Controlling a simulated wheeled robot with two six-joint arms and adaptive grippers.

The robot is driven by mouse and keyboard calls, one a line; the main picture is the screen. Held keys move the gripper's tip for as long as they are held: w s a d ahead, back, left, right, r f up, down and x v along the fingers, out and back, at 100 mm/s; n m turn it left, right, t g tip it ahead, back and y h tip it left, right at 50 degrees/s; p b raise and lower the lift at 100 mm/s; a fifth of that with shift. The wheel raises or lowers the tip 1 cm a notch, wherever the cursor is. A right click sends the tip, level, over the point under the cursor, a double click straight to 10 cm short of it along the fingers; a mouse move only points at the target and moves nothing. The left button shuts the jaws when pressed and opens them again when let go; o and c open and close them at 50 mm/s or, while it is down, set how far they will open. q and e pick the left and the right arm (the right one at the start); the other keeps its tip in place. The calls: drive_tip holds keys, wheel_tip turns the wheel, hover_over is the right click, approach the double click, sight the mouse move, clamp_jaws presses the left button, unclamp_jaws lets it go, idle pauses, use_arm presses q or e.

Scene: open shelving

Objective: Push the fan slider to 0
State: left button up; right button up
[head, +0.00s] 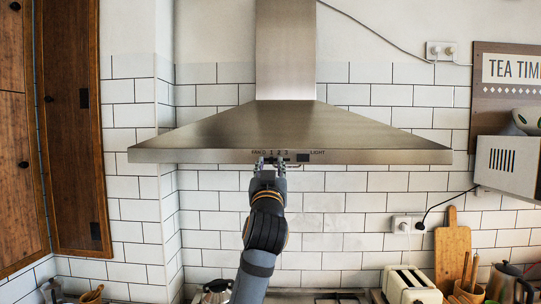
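The steel range hood (200,143) hangs on the tiled wall. Its front strip carries the marks FAN 0 1 2 3 on the left and LIGHT on the right, with a dark light switch (303,157) beside LIGHT. My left gripper (270,161) is raised to the strip from below, right under the fan marks. Its two fingertips stand apart, one near the 0 and one near the 3. The fan slider is too small and too covered by the fingers for me to tell its position or whether they touch it. My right gripper is not in view.
A white microwave (509,168) sits at the right. Below it are a wooden board (452,250), a toaster (410,287) and a kettle (508,284). A wooden cabinet (75,150) stands at the left. The wall beside my arm is clear.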

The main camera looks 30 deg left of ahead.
use_arm(q)
drive_tip(key=shift+w+a+r, duration=0.15)
drive_tip(key=shift+w, duration=0.2)
clamp_jaws()
